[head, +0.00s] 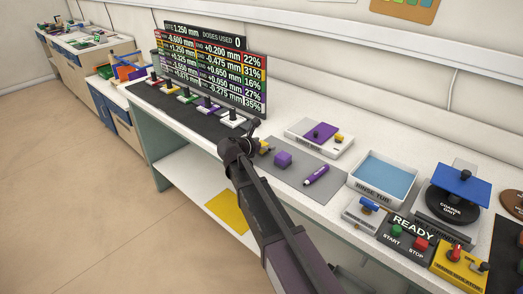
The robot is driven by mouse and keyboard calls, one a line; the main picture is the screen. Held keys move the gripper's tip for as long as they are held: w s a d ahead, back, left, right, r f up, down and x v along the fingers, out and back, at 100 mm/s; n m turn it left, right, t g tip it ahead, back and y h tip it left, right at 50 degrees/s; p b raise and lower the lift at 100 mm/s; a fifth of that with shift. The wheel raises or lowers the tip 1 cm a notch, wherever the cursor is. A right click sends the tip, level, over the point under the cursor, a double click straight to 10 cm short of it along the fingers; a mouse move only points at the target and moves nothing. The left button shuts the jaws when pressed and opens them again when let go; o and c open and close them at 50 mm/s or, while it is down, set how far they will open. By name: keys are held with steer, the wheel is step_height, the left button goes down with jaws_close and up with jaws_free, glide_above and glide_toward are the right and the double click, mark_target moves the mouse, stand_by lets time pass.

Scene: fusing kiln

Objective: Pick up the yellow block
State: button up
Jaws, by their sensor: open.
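A small yellow block (265,147) shows at the left end of the grey mat (303,184) on the bench, partly hidden by the dark end of my arm. My gripper (255,146) is right beside it in the picture. The gripper is open, but its fingers are small and dark, so I cannot tell whether they touch the block or stand around it. Another small yellow piece (339,139) sits in a white tray (331,150) behind the mat, next to a purple plate (321,131).
A purple block (282,160) and purple marker (316,175) lie on the mat. The rinse tub (354,187), coarse grinding disc (450,207) and start/stop panel (407,238) stand to the right. A display (208,72) stands behind several white-based stands to the left.

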mark_target(264, 142)
stand_by(0.4)
jaws_close()
steer(key=shift+r, duration=0.15)
stand_by(0.4)
step_height(264, 142, up, 2)
steer(key=shift+r+p, duration=0.1)
steer(key=shift+p, duration=1.15)
steer(key=shift+r+p, duration=0.8)
steer(key=s, duration=1.6)
steer(key=shift+r+p, duration=0.45)
